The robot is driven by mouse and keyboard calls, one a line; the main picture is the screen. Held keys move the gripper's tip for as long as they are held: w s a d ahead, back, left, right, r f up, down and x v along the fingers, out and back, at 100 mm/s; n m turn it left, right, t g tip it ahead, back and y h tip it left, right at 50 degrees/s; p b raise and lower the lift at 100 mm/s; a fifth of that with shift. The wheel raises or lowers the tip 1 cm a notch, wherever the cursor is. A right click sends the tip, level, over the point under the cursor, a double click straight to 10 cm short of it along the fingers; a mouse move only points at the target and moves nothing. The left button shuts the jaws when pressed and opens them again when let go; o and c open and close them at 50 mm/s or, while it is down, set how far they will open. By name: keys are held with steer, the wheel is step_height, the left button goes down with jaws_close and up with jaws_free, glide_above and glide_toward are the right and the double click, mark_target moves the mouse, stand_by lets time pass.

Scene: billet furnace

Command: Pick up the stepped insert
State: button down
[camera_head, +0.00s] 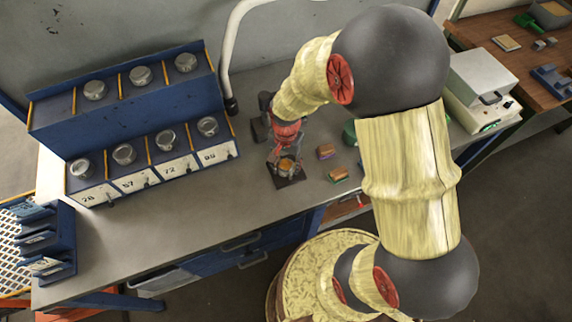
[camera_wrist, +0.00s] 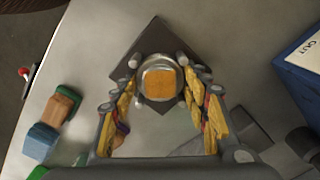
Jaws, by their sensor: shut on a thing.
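The stepped insert seems to be the round silver piece with an orange square face (camera_wrist: 160,82). It stands over a dark square plate (camera_wrist: 136,62), which also shows in the head view (camera_head: 291,182). My gripper (camera_wrist: 160,84) has its fingers on both sides of the round piece and is shut on it. In the head view my gripper (camera_head: 285,160) points down over the plate on the bench, and the piece (camera_head: 287,166) shows only in part under it. I cannot tell whether the piece touches the plate.
Two small brown-topped blocks (camera_head: 326,151) (camera_head: 338,174) lie right of the plate. A blue rack (camera_head: 130,115) with several round metal pieces and numbered bays stands at the left. A white hose post (camera_head: 231,80) rises behind. The bench front (camera_head: 215,210) is clear.

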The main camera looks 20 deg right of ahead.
steer(key=shift+w+r+p, duration=0.1)
steer(key=shift+r+p, duration=0.5)
steer(key=shift+r, duration=0.2)
steer(key=s+a+r+p, duration=0.3)
steer(key=s+r+p, duration=0.8)
steer(key=s, duration=0.2)
steer(key=shift+s+a+r, duration=0.2)
steer(key=shift+s+a, duration=0.1)
steer(key=shift+s, duration=0.05)
steer(key=shift+r, duration=0.1)
